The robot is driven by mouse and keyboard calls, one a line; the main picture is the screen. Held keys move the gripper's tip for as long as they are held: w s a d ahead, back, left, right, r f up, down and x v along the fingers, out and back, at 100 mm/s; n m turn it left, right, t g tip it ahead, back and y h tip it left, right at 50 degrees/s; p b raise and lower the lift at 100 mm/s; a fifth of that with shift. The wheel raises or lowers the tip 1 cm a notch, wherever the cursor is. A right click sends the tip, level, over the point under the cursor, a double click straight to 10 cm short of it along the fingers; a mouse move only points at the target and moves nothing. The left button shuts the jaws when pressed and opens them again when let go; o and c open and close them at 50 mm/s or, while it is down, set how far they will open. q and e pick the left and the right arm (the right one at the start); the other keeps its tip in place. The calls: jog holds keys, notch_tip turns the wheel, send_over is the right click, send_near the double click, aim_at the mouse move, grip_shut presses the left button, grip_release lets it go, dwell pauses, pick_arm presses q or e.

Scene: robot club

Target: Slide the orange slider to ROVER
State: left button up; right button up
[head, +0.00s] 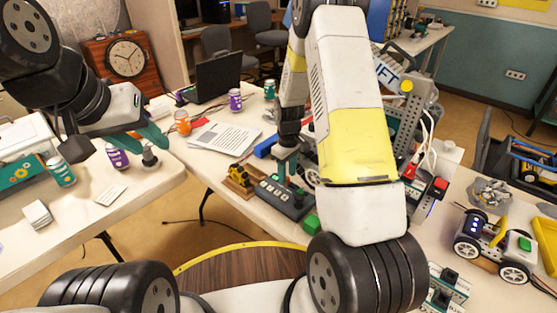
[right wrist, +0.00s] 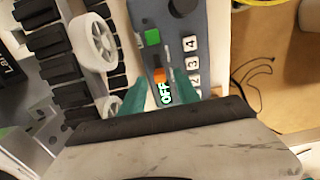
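The orange slider (right wrist: 159,75) sits in a slot on a dark grey control panel (head: 290,203), which also shows in the right wrist view (right wrist: 183,20). No ROVER label is readable. My right gripper (head: 287,160) points down at the panel. In the right wrist view its teal fingertips (right wrist: 160,76) are apart, one on each side of the slider, with a small gap visible. My left gripper (head: 150,138) hangs over the left table, far from the panel; its finger opening is unclear.
The panel also has a green button (right wrist: 152,37) and numbered white keys (right wrist: 192,62). A wheeled rover (head: 490,245) is at right. A purple can (head: 117,156) is near my left gripper.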

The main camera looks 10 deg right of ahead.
jog(key=shift+f, duration=0.6)
jog(key=shift+c, duration=0.2)
grip_shut()
